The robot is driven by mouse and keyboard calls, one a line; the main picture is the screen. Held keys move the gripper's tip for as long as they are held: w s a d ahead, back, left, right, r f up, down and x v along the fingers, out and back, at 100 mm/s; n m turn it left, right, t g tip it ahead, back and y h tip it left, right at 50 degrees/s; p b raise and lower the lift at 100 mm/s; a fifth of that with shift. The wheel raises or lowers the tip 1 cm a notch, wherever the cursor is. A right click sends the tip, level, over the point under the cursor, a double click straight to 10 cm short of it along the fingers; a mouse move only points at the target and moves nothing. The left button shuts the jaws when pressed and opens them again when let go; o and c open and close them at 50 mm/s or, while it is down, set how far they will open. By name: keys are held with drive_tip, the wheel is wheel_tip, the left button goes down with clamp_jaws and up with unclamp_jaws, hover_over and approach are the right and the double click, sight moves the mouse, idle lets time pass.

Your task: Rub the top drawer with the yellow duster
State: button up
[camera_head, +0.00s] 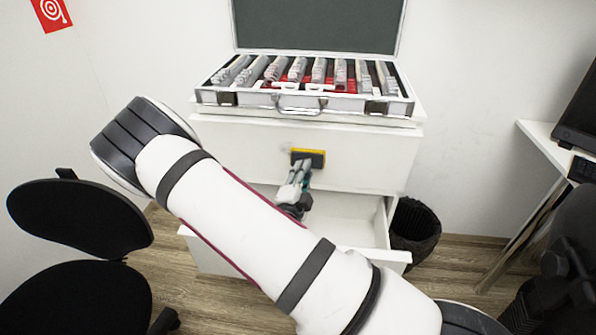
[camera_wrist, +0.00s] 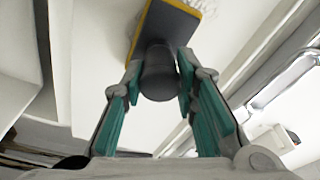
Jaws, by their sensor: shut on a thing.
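The yellow duster (camera_head: 316,157) is a dark grey block with a yellow edge, in front of the white top drawer (camera_head: 365,163) of the cabinet. The drawer is closed. My gripper (camera_head: 299,175) reaches up from below and is shut on the duster's handle. In the wrist view, the round dark handle sits between the fingers of my gripper (camera_wrist: 160,80), and the duster (camera_wrist: 168,25) lies beyond it, close to the white drawer face. A greyish patch (camera_wrist: 238,63) shows on the face beside the duster. I cannot tell whether the duster touches the drawer.
A lower drawer (camera_head: 352,235) stands open below my gripper. An open case (camera_head: 310,102) with several lens rows sits on the cabinet. A black bin (camera_head: 414,232) stands at right, a black chair (camera_head: 80,220) at left, and a white desk (camera_head: 545,140) at far right.

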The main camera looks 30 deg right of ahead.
drive_tip(key=shift+s+d, duration=0.2)
drive_tip(key=shift+d, duration=0.15)
drive_tip(key=shift+p, duration=0.3)
drive_tip(key=shift+r, duration=0.1)
drive_tip(key=shift+w+a+p, duration=0.45)
drive_tip(key=shift+w+a, duration=0.5)
drive_tip(key=shift+a, duration=0.3)
drive_tip(key=shift+w+a, duration=0.4)
drive_tip(key=shift+a, duration=0.25)
drive_tip(key=shift+w+a, duration=0.4)
drive_tip(key=shift+a, duration=0.25)
drive_tip(key=shift+p, duration=0.4)
drive_tip(key=shift+d+r, duration=0.1)
drive_tip(key=shift+r, duration=0.05)
drive_tip(key=shift+d, duration=0.1)
